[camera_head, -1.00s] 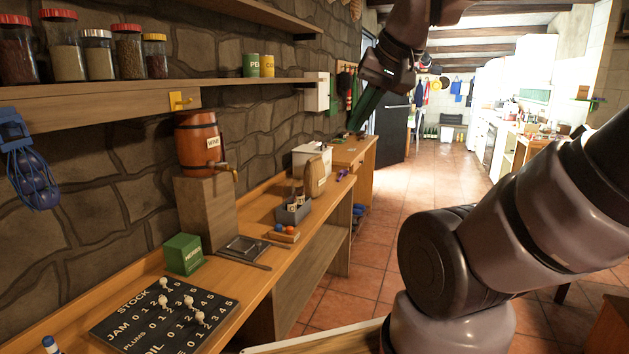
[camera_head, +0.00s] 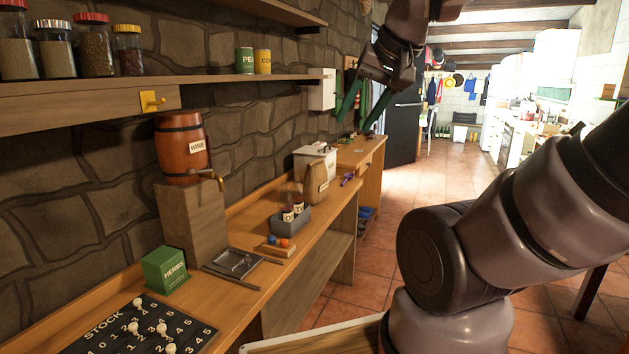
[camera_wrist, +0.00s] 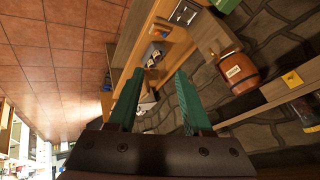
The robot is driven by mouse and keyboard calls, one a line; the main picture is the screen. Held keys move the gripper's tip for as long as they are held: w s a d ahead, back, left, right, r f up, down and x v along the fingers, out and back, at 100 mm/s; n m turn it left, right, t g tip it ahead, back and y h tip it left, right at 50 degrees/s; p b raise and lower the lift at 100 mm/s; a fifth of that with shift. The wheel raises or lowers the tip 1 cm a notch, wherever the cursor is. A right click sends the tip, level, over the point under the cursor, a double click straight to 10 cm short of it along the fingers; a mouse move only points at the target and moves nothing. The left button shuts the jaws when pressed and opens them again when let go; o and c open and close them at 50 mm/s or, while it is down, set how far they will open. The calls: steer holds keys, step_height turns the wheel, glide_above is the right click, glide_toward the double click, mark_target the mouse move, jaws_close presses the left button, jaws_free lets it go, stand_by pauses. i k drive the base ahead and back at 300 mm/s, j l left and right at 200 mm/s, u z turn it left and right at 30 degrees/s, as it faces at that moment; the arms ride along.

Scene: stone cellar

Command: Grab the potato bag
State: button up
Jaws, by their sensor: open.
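My gripper (camera_head: 355,125) is held up in the air beyond the shelf end, with its two green fingers apart and nothing between them. In the wrist view my gripper (camera_wrist: 159,75) is open and empty above the workbench area. I see nothing I can surely call a potato bag. A tan, rounded object (camera_head: 317,180) with a small label stands on the bench by the wall. I cannot tell whether it is a bag. My gripper appears above and beyond it, not touching it.
The long wooden bench (camera_head: 306,247) runs along the stone wall. It holds a stock board (camera_head: 92,340), a green herbs box (camera_head: 165,270), a wine keg (camera_head: 181,148) on a block, and a grey bin (camera_head: 290,219). A shelf (camera_head: 230,83) overhangs it. The tiled floor (camera_head: 440,178) is open.

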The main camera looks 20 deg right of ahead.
mark_target(316, 185)
steer(key=i+l, duration=0.3)
steer(key=i+l+u, duration=0.15)
steer(key=i+l, duration=0.4)
steer(key=l, duration=0.2)
steer(key=i+l+u, duration=0.1)
steer(key=i+l, duration=0.2)
steer(key=i+l+u, duration=0.1)
steer(key=i+l, duration=0.15)
steer(key=l, duration=0.25)
steer(key=i+l, duration=0.25)
steer(key=l, duration=0.2)
steer(key=i+l+u, duration=0.1)
steer(key=i+l, duration=0.15)
steer(key=l, duration=0.15)
steer(key=i+l, duration=0.25)
steer(key=l, duration=0.2)
steer(key=u, duration=0.05)
